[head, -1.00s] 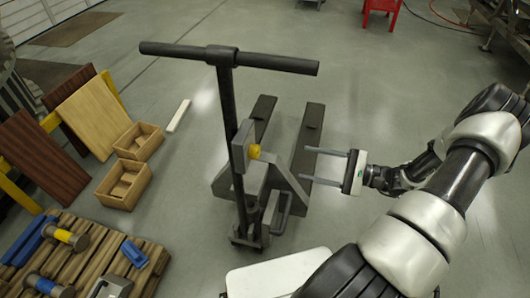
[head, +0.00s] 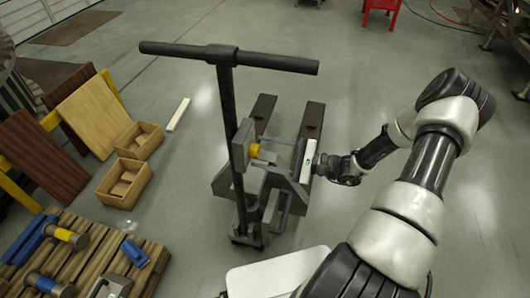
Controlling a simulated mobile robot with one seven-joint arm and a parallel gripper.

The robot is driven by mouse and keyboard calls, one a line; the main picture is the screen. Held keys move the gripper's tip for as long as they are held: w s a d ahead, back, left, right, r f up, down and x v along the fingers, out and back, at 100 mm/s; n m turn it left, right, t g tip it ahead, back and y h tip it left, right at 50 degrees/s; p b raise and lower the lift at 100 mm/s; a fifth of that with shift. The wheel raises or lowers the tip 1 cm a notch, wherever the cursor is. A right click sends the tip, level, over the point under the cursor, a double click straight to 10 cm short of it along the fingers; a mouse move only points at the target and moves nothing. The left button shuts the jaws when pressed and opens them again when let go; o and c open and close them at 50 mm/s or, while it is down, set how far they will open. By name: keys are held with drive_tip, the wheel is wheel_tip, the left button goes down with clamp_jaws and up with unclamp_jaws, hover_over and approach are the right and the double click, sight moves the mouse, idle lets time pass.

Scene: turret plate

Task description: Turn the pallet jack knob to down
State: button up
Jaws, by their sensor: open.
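The pallet jack (head: 229,115) stands upright in the middle of the head view, with its T-shaped handle on top and two dark forks behind. Its yellow knob (head: 254,150) sits on the right side of a grey box on the handle column. My gripper (head: 265,150) comes in from the right, fingers pointing left, with the fingertips at or close beside the knob. The jaws are open. I cannot tell whether the fingers touch the knob. The knob's pointer and any markings are too small to read.
A wooden pallet (head: 85,255) with hammers and blue tools lies at the lower left. Two open wooden boxes (head: 125,183) and leaning boards (head: 95,112) are at the left. A red stand (head: 381,8) is far back.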

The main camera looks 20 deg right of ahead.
drive_tip(key=c, duration=1)
drive_tip(key=shift+c, duration=0.2)
